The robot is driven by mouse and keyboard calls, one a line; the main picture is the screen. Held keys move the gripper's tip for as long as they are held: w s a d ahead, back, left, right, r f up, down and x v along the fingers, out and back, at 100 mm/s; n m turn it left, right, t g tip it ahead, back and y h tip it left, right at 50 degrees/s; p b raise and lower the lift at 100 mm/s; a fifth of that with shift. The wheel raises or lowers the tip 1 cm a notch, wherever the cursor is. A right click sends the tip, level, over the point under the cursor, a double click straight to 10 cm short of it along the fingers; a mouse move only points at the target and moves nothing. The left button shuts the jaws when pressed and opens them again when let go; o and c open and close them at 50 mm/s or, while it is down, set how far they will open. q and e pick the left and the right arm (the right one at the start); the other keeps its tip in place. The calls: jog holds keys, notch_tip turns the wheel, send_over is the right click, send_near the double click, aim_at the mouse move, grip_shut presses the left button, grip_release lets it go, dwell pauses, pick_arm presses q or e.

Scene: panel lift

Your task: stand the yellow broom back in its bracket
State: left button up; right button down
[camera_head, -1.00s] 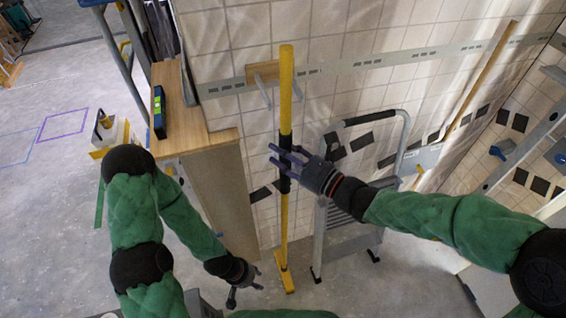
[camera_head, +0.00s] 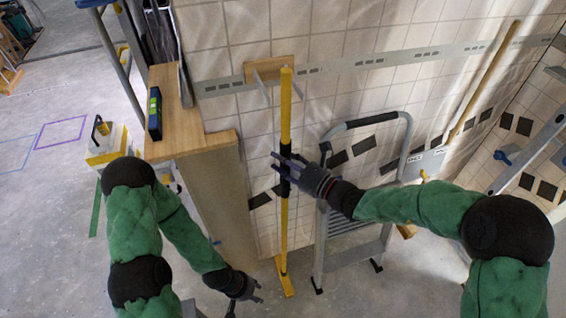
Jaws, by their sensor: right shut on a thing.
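The yellow broom (camera_head: 285,110) stands nearly upright in front of the tiled wall. Its black grip section is at mid-height and its yellow head (camera_head: 285,280) is low near the floor. Whether the head touches the floor I cannot tell. My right gripper (camera_head: 284,168) is shut on the broom at the black section. The bracket (camera_head: 259,70), a wooden block with two metal prongs, is on the wall behind the broom's top. In the picture the handle passes between the prongs; its depth between them is unclear. My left gripper (camera_head: 246,297) is open and empty, low left of the broom head.
A grey step ladder (camera_head: 398,150) stands right of the broom. A wooden cabinet (camera_head: 215,190) with a level (camera_head: 155,115) on top is to the left. A wooden pole (camera_head: 485,85) leans on the wall at right.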

jog(key=shift+r, duration=0.25)
jog(key=shift+f, duration=0.25)
jog(key=c, duration=0.7)
grip_release()
